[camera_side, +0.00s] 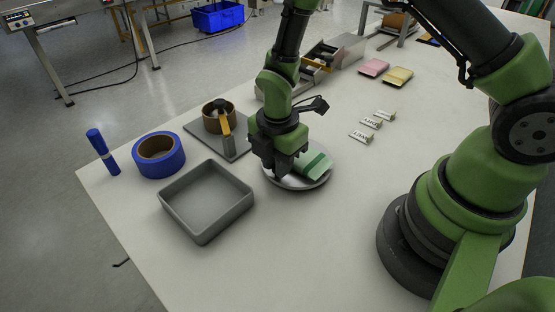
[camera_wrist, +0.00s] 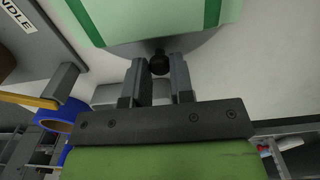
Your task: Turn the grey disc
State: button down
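The grey disc (camera_side: 312,184) is a round, shallow plate on the table, with a green pack (camera_side: 316,163) with a darker band lying on it. In the wrist view part of the grey disc (camera_wrist: 200,44) and the pale green pack (camera_wrist: 135,24) fill the top. A small black knob (camera_wrist: 159,63) stands at the disc's near edge. My gripper (camera_side: 287,172) points down at the disc's left side. In the wrist view the fingers of my gripper (camera_wrist: 160,72) are on both sides of the knob, with little or no gap. I cannot tell whether they press on it.
A grey open tray (camera_side: 207,202), a blue tape roll (camera_side: 158,156) and a blue marker (camera_side: 102,152) are to the left. A stand with a brown roll (camera_side: 218,117) is behind. Small labels (camera_side: 368,127) and pink (camera_side: 374,67) and yellow (camera_side: 397,76) packs lie to the right.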

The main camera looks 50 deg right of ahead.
jog(key=shift+w, duration=0.1)
dwell(0.3)
jog(key=shift+w+d+m, duration=0.15)
jog(key=shift+w+m, duration=0.45)
jog(key=shift+m, duration=0.6)
jog(key=shift+w+d+m, duration=0.1)
jog(key=shift+w+m, duration=0.5)
jog(key=shift+m, duration=0.6)
jog(key=shift+w+d+m, duration=0.3)
jog(key=shift+w+m, duration=0.1)
jog(key=shift+m, duration=0.5)
jog(key=shift+w+d+m, duration=0.25)
jog(key=shift+w+m, duration=0.1)
jog(key=shift+m, duration=0.55)
jog(key=shift+w+d+m, duration=0.3)
jog(key=shift+w+m, duration=0.1)
jog(key=shift+m, duration=0.5)
jog(key=shift+w+d+m, duration=0.25)
jog(key=shift+d+m, duration=0.2)
jog(key=shift+m, duration=0.5)
jog(key=shift+w+d+m, duration=0.25)
jog(key=shift+d+m, duration=0.2)
jog(key=shift+m, duration=0.5)
jog(key=shift+w+d+m, duration=0.1)
jog(key=shift+d+m, duration=0.4)
jog(key=shift+m, duration=0.45)
jog(key=shift+w+d+m, duration=0.1)
jog(key=shift+d+m, duration=0.4)
jog(key=shift+m, duration=0.45)
jog(key=shift+d, duration=0.1)
